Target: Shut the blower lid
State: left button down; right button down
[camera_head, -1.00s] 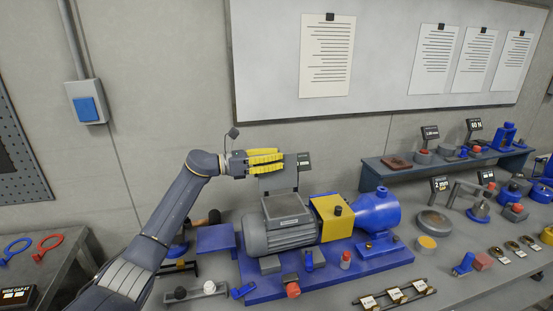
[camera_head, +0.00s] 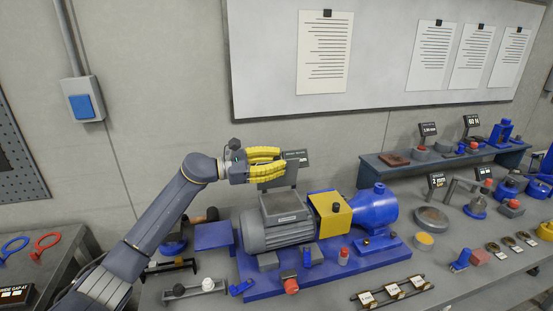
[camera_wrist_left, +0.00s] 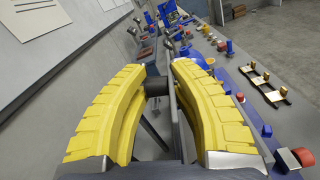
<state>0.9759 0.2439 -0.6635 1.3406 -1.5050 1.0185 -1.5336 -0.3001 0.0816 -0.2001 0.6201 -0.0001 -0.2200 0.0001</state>
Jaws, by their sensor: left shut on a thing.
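The blower stands on a blue base plate (camera_head: 345,272). It has a grey ribbed motor (camera_head: 270,236), a yellow block (camera_head: 329,214) and a blue housing (camera_head: 371,209). On the motor is a grey box (camera_head: 285,205). A grey plate, which looks like the lid (camera_head: 290,178), stands raised at the back of this box. My left gripper (camera_head: 281,162) is at the raised lid, its yellow fingers partly covering it. In the left wrist view the fingers (camera_wrist_left: 160,78) close around a dark knob (camera_wrist_left: 156,86) beside the lid's edge (camera_wrist_left: 177,112). My right gripper is out of view.
Red-topped and blue small parts crowd the base plate's front. A rack with tags (camera_head: 392,292) lies at the table front. A raised shelf (camera_head: 440,168) stands at right.

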pick_arm(q)
jog(key=shift+s+m, duration=0.7)
jog(key=shift+m, duration=0.1)
jog(key=c, duration=1.2)
grip_release()
jog(key=shift+s+d+f, duration=0.1)
jog(key=shift+f, duration=0.05)
jog(key=s+a, duration=0.2)
jog(key=a, duration=1)
